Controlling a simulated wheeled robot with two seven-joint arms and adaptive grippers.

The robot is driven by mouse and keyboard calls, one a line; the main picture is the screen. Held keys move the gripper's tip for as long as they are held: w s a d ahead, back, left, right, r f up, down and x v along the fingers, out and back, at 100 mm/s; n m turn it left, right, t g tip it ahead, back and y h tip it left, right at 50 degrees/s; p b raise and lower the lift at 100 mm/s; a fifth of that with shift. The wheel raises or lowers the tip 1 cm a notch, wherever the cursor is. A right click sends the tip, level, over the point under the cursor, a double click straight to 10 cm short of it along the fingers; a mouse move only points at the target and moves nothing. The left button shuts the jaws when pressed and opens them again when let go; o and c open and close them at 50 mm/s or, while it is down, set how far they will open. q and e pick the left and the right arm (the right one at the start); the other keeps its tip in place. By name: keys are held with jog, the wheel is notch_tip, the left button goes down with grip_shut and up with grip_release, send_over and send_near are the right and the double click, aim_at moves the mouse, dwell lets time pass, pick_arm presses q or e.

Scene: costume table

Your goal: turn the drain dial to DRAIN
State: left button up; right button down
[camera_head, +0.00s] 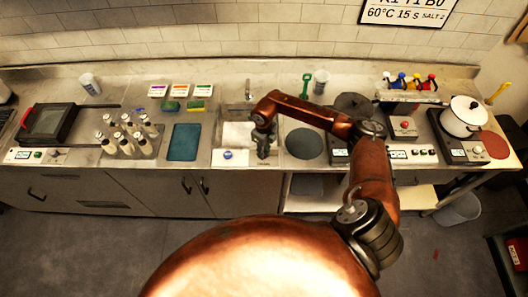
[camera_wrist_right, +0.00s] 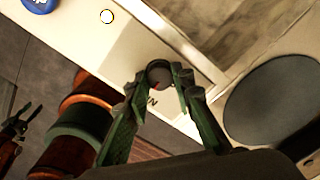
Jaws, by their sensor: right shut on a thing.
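My right gripper (camera_head: 263,147) is low over the front ledge of the sink counter in the head view. In the right wrist view its fingers (camera_wrist_right: 161,80) are shut on the sides of a small round grey dial (camera_wrist_right: 158,72), with a small red mark on its near side. Dark lettering ending in "N" shows on the panel by the dial; the fingers hide the rest, so I cannot read the dial's setting. In the head view the gripper covers the dial. A small dark pronged shape at the wrist view's left edge may be my left gripper (camera_wrist_right: 14,128); its jaws are unclear.
A blue round knob (camera_head: 228,154) sits left of the gripper on the same ledge. The sink basin (camera_head: 238,134) lies behind, with a dark round pad (camera_head: 304,143) to the right. Bottles (camera_head: 126,135) and a blue mat (camera_head: 184,142) stand further left.

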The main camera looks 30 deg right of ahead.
jog(key=shift+m, duration=0.8)
jog(key=c, duration=1.7)
grip_release()
jog(key=shift+o, duration=0.2)
notch_tip(320, 180, up, 12)
